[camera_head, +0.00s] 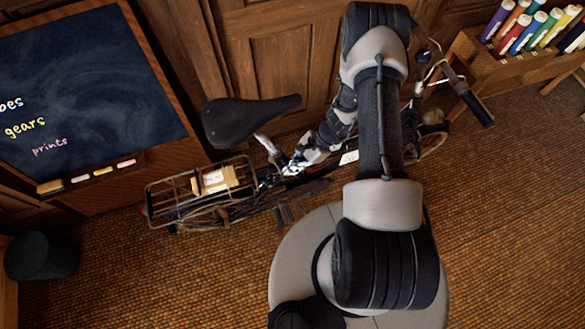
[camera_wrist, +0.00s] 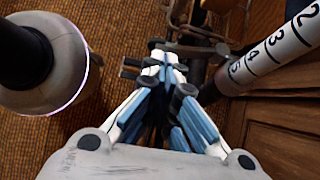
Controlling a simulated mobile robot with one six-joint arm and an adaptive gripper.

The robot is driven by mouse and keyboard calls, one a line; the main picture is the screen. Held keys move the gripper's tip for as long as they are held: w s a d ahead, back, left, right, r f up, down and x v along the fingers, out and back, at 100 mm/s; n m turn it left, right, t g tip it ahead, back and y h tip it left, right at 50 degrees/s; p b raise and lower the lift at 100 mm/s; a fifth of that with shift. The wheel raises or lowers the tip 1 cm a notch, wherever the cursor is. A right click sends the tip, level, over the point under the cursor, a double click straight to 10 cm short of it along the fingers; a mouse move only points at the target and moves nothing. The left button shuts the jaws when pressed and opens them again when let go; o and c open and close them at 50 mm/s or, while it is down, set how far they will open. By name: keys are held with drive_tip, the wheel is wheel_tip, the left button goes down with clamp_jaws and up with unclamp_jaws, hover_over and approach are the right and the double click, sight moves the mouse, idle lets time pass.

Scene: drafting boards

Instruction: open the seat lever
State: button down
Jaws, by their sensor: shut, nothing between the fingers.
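A bicycle stands along the wooden wall with a black saddle (camera_head: 248,120) on a pale seat post (camera_head: 266,143). In the wrist view the seat post (camera_wrist: 275,48) is white with black number marks, at the upper right. My gripper (camera_head: 290,170) is beside the lower end of the post, near the frame. In the wrist view my gripper (camera_wrist: 165,57) is shut and empty, its tips close to dark clamp parts (camera_wrist: 196,46) at the foot of the post. A dark bar there may be the seat lever, but I cannot tell its position clearly.
A rear rack (camera_head: 165,200) carries a tan box (camera_head: 213,181). A wooden rack of coloured tubes (camera_head: 500,72) is upper right. The woven floor (camera_head: 510,230) is clear at lower right.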

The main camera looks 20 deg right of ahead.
drive_tip(key=shift+a+f, duration=0.1)
drive_tip(key=shift+a, duration=0.05)
drive_tip(key=s+d+r+p, duration=0.2)
drive_tip(key=d+r, duration=0.7)
drive_tip(key=shift+s, duration=0.25)
idle(1.2)
drive_tip(key=shift+r, duration=0.1)
